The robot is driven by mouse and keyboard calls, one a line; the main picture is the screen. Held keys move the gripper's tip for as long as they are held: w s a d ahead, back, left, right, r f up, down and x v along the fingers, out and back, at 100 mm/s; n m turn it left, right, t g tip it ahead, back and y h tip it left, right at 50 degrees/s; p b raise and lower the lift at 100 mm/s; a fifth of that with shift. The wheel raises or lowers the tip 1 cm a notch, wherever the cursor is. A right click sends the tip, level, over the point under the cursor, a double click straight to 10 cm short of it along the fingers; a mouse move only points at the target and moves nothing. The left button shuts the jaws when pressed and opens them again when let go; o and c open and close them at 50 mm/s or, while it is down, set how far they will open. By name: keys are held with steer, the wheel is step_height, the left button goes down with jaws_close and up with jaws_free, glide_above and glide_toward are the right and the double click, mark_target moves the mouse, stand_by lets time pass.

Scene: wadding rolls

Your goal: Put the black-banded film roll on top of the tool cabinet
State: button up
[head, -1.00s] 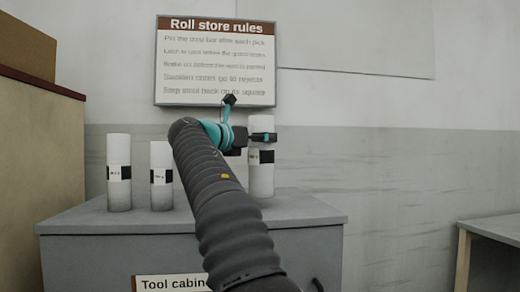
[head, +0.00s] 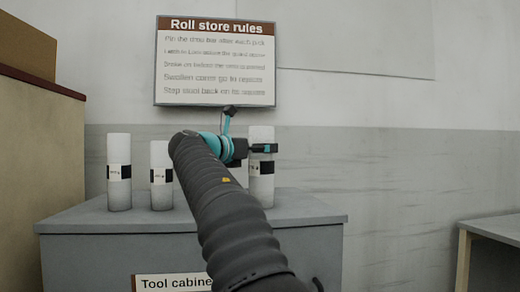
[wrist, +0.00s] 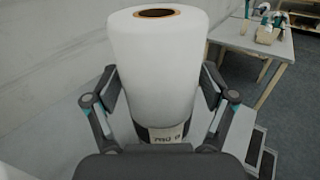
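My gripper (head: 263,148) is shut on a tall white roll (head: 261,188) with a black band and a pale label. The roll is upright over the right part of the tool cabinet (head: 190,265). Its base is at or very near the grey top; I cannot tell if it touches. In the wrist view the roll (wrist: 158,65) stands between the two fingers of my gripper (wrist: 158,92), its brown core showing at the top and part of its black band (wrist: 160,133) below.
Two other white rolls with black bands, a left one (head: 119,195) and a middle one (head: 161,198), stand on the cabinet's left half. A rules board (head: 215,60) hangs on the wall behind. A table (head: 495,228) stands at right, a tall beige unit (head: 35,150) at left.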

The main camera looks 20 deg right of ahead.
steer(key=v, duration=1.2)
steer(key=shift+r, duration=0.15)
